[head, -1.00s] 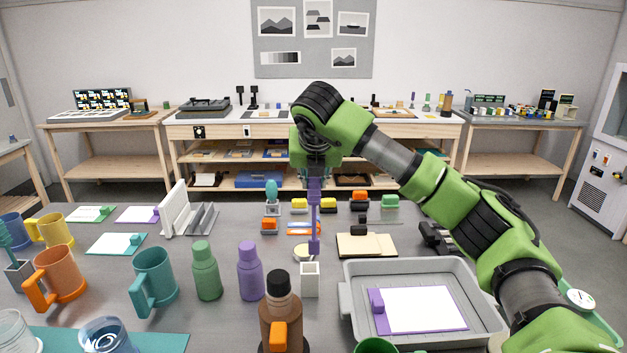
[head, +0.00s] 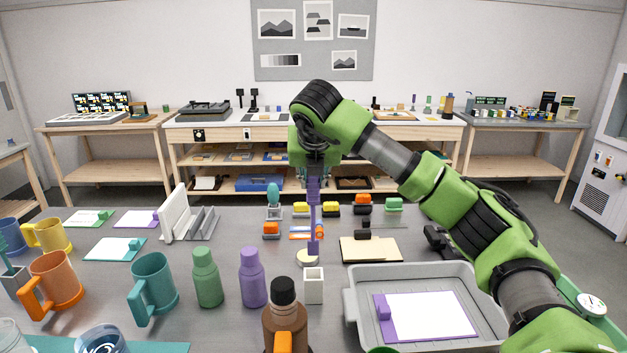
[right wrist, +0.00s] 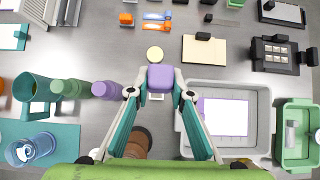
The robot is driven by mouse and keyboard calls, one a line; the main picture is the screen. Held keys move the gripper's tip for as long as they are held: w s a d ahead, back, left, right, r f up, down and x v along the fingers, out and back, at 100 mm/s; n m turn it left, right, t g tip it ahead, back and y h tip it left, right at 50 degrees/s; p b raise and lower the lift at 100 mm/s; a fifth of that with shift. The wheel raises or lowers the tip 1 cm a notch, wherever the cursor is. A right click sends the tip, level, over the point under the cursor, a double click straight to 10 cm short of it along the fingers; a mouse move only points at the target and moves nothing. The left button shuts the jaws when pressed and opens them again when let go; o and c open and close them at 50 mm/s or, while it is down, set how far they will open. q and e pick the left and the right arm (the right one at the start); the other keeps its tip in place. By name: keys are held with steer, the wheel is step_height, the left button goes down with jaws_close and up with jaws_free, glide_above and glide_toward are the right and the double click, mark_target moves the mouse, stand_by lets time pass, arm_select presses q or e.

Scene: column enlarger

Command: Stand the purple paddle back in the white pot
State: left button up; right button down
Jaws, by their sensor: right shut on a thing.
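The purple paddle (head: 313,220) hangs upright in my right gripper (head: 315,180), which is shut on its upper part. The white pot (head: 314,286) stands upright on the grey table. In the head view the paddle's lower end shows just above the pot's rim, apart from it; how far it is above or behind the opening is hard to tell. In the right wrist view the paddle's purple top (right wrist: 160,78) sits between the fingertips and hides most of the pot (right wrist: 156,97). My left gripper is in neither view.
A purple bottle (head: 252,278) and a green bottle (head: 207,278) stand left of the pot. A brown bottle (head: 284,322) stands in front of it. A grey tray (head: 350,308) with a white sheet lies right. A pale round disc (head: 306,258) lies just behind the pot.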

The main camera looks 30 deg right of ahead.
mark_target(314, 199)
steer(key=shift+f+b, duration=1.55)
steer(key=shift+f, duration=0.45)
steer(key=shift+f+b, duration=0.3)
steer(key=shift+f, duration=0.1)
steer(key=shift+f, duration=0.1)
steer(key=shift+f+b, duration=0.25)
steer(key=shift+b, duration=0.25)
